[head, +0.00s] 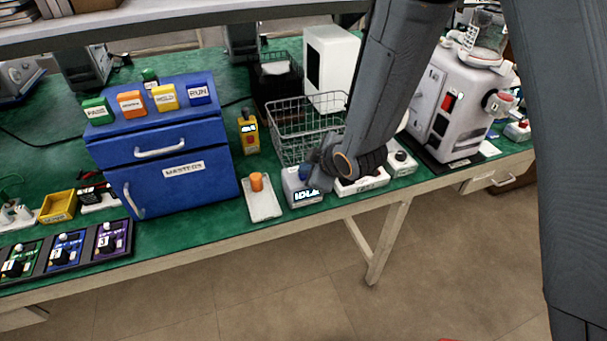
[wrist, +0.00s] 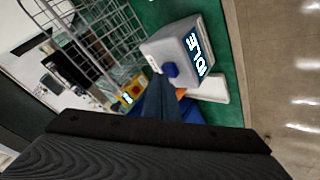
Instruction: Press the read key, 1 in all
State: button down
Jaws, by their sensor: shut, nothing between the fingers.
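A small white box (head: 297,183) with a lit display stands near the table's front edge in the head view. It also shows in the wrist view (wrist: 163,46), where its display (wrist: 195,53) reads IDLE. A blue key (wrist: 170,69) sits on the box; I cannot read a label on it. My gripper (head: 316,170) is beside and just over the box in the head view. In the wrist view my gripper (wrist: 157,80) is shut and empty, its tips close to the blue key. I cannot tell whether they touch.
A white plate with an orange knob (head: 257,182) lies left of the box. A wire basket (head: 296,128) stands behind it, and a yellow box (head: 248,133) is behind left. A blue cabinet (head: 165,150) fills the left. A white machine (head: 455,100) is at right.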

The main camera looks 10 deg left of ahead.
jog(key=shift+f, duration=0.2)
dwell(0.5)
jog(key=shift+r+p, duration=0.55)
jog(key=shift+r, duration=0.45)
notch_tip(320, 180, up, 5)
jog(key=p, duration=0.3)
jog(key=shift+p, duration=0.3)
